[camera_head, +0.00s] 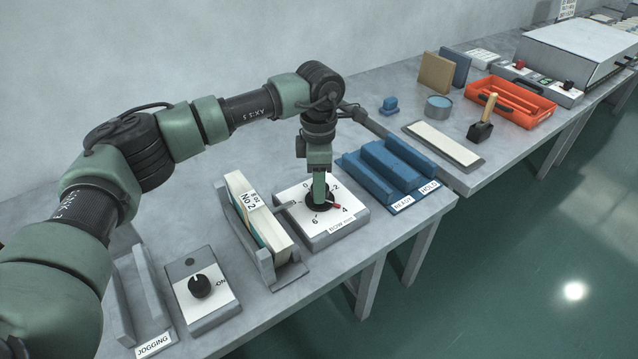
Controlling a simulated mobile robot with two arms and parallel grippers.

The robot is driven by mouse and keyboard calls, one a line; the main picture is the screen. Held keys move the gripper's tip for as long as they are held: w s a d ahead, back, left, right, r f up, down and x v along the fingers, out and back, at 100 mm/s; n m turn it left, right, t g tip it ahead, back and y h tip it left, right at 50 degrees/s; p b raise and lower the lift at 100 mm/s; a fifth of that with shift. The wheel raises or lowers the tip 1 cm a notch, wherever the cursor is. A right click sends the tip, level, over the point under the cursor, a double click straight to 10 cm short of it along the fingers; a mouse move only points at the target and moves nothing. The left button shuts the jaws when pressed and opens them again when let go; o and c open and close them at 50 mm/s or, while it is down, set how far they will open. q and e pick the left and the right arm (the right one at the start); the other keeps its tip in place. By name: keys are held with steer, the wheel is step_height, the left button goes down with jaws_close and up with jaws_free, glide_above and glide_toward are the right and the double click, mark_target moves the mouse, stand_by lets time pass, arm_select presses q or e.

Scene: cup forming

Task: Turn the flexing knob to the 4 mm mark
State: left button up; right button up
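The flexing knob (326,208) is a dark round knob with a red pointer, on a white-topped dial box (349,222) marked 0, 2, 4 and 6. The red pointer (335,206) points toward the 4, at the lower right of the dial. My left gripper (319,192) points straight down with its fingertips at the knob and hides much of it. Its fingers show nearly edge-on, so whether they are closed on the knob cannot be told. My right gripper is not in view.
A rack with upright boards (262,225) stands close left of the dial box. A blue stepped block (385,172) marked READY and HOLD stands close right. Another knob box (208,305) is at front left. An orange tray (512,106) lies farther right.

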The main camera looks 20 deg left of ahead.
arm_select(q)
steer(key=o, duration=0.4)
steer(key=shift+r, duration=0.1)
step_height(320, 180, up, 8)
steer(key=shift+w+a+f+b, duration=0.1)
steer(key=shift+w+b, duration=0.05)
steer(key=shift+b, duration=0.3)
